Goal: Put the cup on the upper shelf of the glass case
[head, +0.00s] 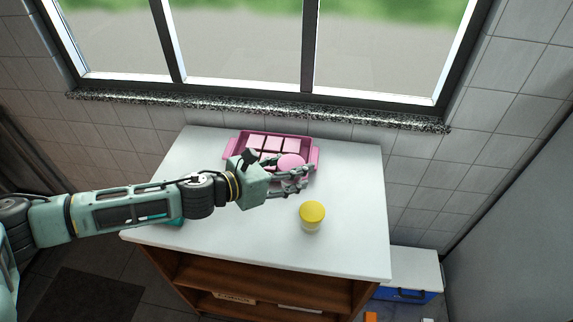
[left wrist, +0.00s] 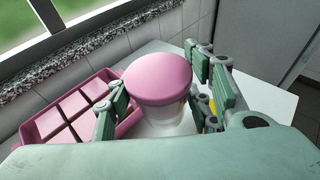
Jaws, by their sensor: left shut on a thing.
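A cup with a round pink lid (head: 291,161) is in my left gripper (head: 299,180), above the white counter and in front of the pink tray. In the left wrist view the pink-lidded cup (left wrist: 158,80) stands between the two green fingers of my left gripper (left wrist: 152,98), its pale body partly hidden below the lid. The fingers are shut on it, one on each side. I cannot tell whether its base touches the counter. No glass case shows in either view. My right gripper is not in view.
A pink tray (head: 229,148) with square compartments lies at the back of the white counter (head: 355,180). A yellow-lidded jar (head: 312,215) stands to the right, close to my gripper. A teal thing (head: 172,219) is partly hidden behind my arm. The counter's right side is clear.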

